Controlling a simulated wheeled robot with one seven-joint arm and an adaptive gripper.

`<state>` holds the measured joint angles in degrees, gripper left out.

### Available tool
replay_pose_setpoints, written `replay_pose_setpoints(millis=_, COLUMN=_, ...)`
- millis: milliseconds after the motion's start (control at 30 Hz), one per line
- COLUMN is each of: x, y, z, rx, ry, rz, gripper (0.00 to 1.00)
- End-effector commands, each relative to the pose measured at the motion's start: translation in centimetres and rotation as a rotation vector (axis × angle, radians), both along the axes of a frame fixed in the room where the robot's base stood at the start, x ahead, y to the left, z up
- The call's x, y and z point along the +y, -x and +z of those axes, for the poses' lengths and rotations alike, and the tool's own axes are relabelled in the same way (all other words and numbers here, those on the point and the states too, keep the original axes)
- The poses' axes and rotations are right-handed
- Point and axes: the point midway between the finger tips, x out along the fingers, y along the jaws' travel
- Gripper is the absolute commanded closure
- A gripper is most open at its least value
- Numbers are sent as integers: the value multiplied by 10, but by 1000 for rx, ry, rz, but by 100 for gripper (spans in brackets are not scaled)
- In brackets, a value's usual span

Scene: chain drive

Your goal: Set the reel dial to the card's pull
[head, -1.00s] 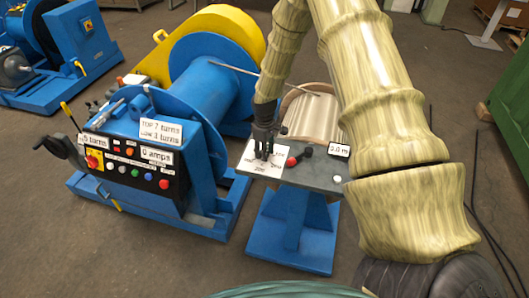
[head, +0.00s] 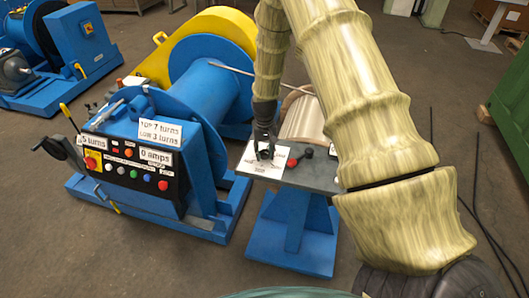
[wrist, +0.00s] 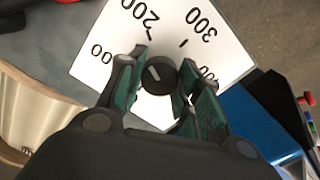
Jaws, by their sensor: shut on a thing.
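The reel dial is a small black knob (wrist: 158,75) with a pale pointer line, set on a white scale plate (wrist: 112,48). The wrist view shows 200 and 300 on the plate; other numbers are partly covered. The knob's pointer line points toward the upper left, near the 200 side. My gripper (wrist: 160,82) has its fingers closed on both sides of the knob. In the head view my gripper (head: 264,151) is over the white plate (head: 249,167) on the grey stand top, and it hides the knob.
The grey stand (head: 318,172) also bears red and black knobs (head: 299,157). A ribbed reel (head: 302,122) sits behind it. A blue winch (head: 205,100) with a control panel (head: 128,170) stands to the left. Open floor lies in front.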

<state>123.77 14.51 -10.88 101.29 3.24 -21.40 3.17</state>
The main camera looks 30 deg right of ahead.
Motion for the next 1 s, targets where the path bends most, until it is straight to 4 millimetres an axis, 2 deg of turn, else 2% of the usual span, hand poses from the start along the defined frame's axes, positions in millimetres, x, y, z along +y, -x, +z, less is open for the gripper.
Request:
replay_pose_setpoints(millis=400, x=-3, y=-4, z=3, rx=-10, ry=5, rz=-164, gripper=90)
replay_pose_setpoints(millis=900, x=-3, y=-5, z=4, rx=-11, ry=4, rz=-181, gripper=90)
replay_pose_setpoints(millis=933, x=-3, y=-5, z=4, rx=-11, ry=4, rz=-181, gripper=62)
replay_pose_setpoints(millis=1000, x=-3, y=-5, z=3, rx=-11, ry=4, rz=-181, gripper=49)
